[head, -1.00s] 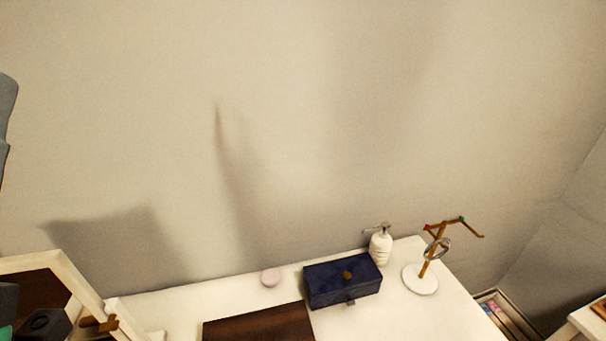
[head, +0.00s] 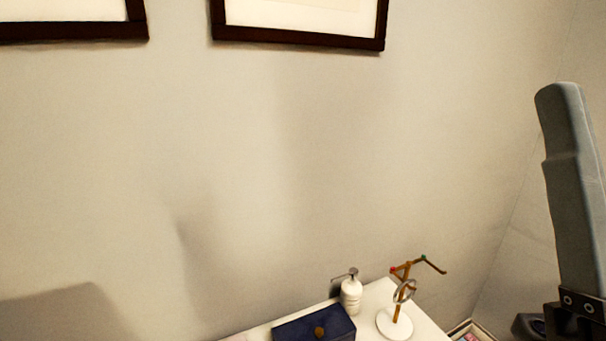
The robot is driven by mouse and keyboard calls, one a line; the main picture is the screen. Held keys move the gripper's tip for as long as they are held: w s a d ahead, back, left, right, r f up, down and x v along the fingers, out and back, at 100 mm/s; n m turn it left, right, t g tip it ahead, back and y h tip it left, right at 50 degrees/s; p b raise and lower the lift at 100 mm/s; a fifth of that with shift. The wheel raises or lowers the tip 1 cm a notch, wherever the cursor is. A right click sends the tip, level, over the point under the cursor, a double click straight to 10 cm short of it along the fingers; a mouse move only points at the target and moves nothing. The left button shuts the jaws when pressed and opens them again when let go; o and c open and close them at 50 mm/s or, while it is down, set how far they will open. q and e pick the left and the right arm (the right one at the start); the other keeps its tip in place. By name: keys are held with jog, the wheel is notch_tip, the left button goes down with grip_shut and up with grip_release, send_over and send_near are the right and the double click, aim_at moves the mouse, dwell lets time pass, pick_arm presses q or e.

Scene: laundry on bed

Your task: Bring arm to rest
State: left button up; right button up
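Part of my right arm, a grey link with a dark joint below it, stands upright at the right edge of the head view. No gripper fingertips show, so neither gripper is in view. My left arm is out of the picture.
A white tabletop (head: 372,326) at the bottom holds a dark blue box (head: 315,325), a white pump bottle (head: 351,297) and a stand (head: 396,322) with a ring on it. Two dark-framed pictures (head: 300,36) hang on the bare wall (head: 270,160). An open drawer or tray (head: 470,332) shows at bottom right.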

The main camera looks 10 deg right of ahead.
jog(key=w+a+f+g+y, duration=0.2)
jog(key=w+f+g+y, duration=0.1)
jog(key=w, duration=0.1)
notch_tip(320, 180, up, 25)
jog(key=p, duration=2.5)
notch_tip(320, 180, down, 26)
jog(key=b, duration=2.6)
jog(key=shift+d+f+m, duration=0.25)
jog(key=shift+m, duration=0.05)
